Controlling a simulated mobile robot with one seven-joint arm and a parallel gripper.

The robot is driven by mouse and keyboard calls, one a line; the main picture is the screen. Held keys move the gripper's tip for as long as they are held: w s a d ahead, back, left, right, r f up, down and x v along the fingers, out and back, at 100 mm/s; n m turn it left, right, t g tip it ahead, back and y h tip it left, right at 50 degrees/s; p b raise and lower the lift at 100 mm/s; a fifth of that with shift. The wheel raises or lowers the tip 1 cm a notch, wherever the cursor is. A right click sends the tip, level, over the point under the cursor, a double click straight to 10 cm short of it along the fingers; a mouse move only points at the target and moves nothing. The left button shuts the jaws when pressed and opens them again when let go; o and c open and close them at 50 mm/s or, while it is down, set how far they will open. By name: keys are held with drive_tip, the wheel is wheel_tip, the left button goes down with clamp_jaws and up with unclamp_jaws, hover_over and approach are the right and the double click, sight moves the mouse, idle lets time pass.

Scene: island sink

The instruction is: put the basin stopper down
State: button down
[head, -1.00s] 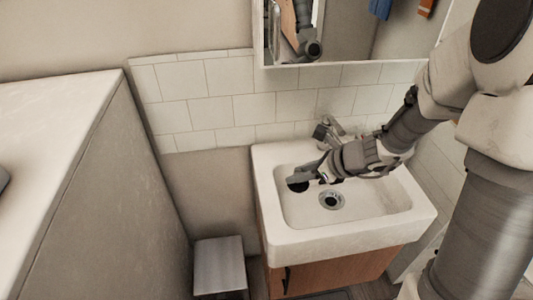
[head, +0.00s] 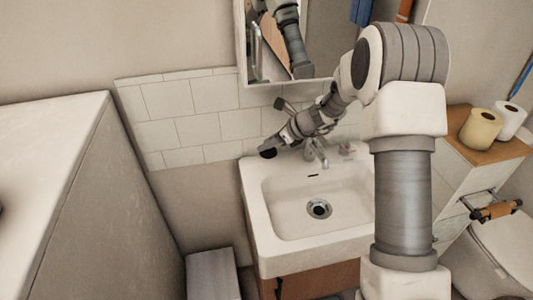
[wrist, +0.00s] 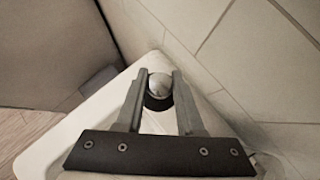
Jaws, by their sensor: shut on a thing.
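The basin stopper is a dark disc (head: 268,153) in the head view, at the back left corner of the white basin (head: 262,228). The wrist view shows its shiny round metal knob (wrist: 159,83) and black lower part between my fingers. My gripper (head: 277,147) is shut on the stopper, and its fingers (wrist: 159,92) stand either side of the knob. The stopper is over the basin's corner rim; I cannot tell whether it touches it. The drain (head: 319,208) lies open in the bowl.
The tap (head: 317,154) stands on the back rim, just right of my gripper. The tiled wall (head: 200,120) is close behind, with a mirror cabinet (head: 290,40) above. A grey stool or bin (head: 212,275) stands left of the basin. The bowl is empty.

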drive_tip(key=shift+w+a, duration=0.2)
drive_tip(key=shift+w, duration=0.7)
wheel_tip(320, 180, down, 3)
drive_tip(key=shift+r, duration=0.15)
drive_tip(key=shift+w+f+b, duration=0.2)
drive_tip(key=shift+f+b, duration=0.55)
drive_tip(key=shift+f, duration=1.65)
drive_tip(key=c, duration=0.5)
unclamp_jaws()
drive_tip(key=shift+r, duration=0.1)
drive_tip(key=shift+c, duration=0.2)
drive_tip(key=shift+r, duration=0.1)
